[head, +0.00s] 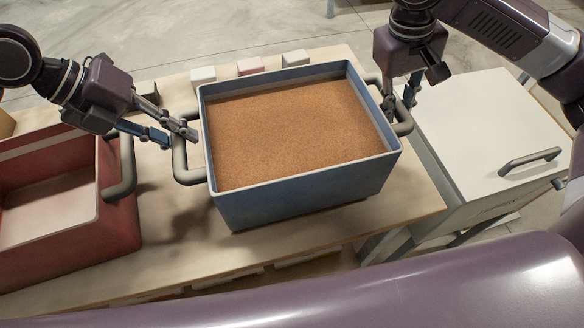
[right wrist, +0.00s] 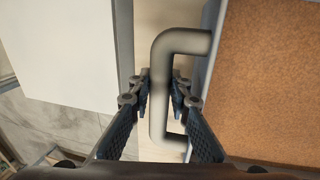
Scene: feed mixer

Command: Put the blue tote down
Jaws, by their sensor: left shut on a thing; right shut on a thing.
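The blue tote (head: 300,197), filled nearly to the rim with brown granular feed, is upright over the middle of the wooden table (head: 190,262). A shadow shows along its lower edge; I cannot tell whether its bottom touches the table. My left gripper (head: 178,137) is shut on the tote's left grey handle (head: 179,165). My right gripper (head: 399,104) is shut on the right grey handle (head: 405,127). In the right wrist view this handle (right wrist: 160,90) passes between the fingers of my right gripper (right wrist: 161,88), with the feed to its right.
A red tote (head: 120,232) with a grey handle stands close on the left. A white lidded box (head: 485,125) with a handle stands at the right, beyond the table end. Several small blocks (head: 250,67) line the table's far edge. Bare table shows in front of the blue tote.

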